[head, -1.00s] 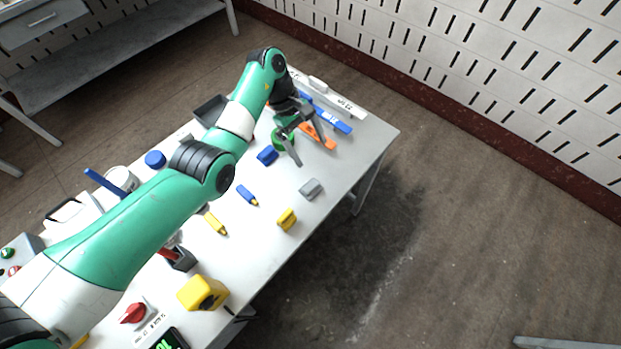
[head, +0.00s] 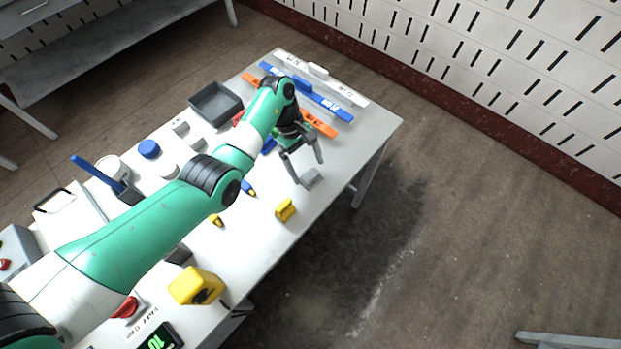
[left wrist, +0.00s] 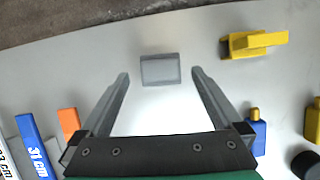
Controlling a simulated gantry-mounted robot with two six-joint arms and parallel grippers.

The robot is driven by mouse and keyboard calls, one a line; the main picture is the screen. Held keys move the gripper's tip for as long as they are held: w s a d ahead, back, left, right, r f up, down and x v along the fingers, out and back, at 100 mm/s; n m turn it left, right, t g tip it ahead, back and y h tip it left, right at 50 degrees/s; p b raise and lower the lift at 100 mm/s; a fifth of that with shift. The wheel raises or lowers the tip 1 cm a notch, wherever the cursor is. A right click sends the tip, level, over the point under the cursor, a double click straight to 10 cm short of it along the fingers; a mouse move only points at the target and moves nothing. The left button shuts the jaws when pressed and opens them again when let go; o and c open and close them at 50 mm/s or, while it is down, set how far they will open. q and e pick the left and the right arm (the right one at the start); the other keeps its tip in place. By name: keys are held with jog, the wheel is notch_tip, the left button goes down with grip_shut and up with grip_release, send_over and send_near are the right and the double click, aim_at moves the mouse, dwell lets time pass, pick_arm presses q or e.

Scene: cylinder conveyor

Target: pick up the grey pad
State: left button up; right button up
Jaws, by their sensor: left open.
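The grey pad (head: 311,178) lies on the table near its front right edge in the head view. In the left wrist view the grey pad (left wrist: 160,70) is a small rectangular block a little beyond the fingertips, roughly centred between them. My left gripper (head: 308,172) is open with nothing between its fingers, and its fingertips look close to the pad. It also shows in the left wrist view (left wrist: 160,73), with one finger on each side. I cannot tell the exact height of the fingertips above the table. My right gripper is not in view.
A yellow block (head: 285,210) lies left of the pad, and it also shows in the wrist view (left wrist: 253,44). Blue, orange and white bars lie at the far right end. The table (head: 375,130) is bare right of the pad.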

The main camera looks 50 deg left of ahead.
pick_arm(q)
jog(key=x, duration=0.2)
jog(key=shift+f, duration=0.3)
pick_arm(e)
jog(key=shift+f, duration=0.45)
pick_arm(q)
jog(key=shift+r, duration=0.1)
jog(key=c, duration=1.4)
jog(key=shift+o, duration=0.2)
notch_tip(320, 180, up, 4)
jog(key=p, duration=0.2)
jog(key=shift+s+r+p, duration=0.1)
jog(key=shift+s+p, duration=0.05)
jog(key=shift+p, duration=0.2)
jog(key=s+d+r+p, duration=0.3)
jog(key=s+r+p, duration=0.5)
jog(key=s+p, duration=0.5)
jog(key=p, duration=0.4)
jog(key=shift+s+r+p, duration=0.2)
jog(key=shift+r+p, duration=0.1)
jog(key=shift+r, duration=0.1)
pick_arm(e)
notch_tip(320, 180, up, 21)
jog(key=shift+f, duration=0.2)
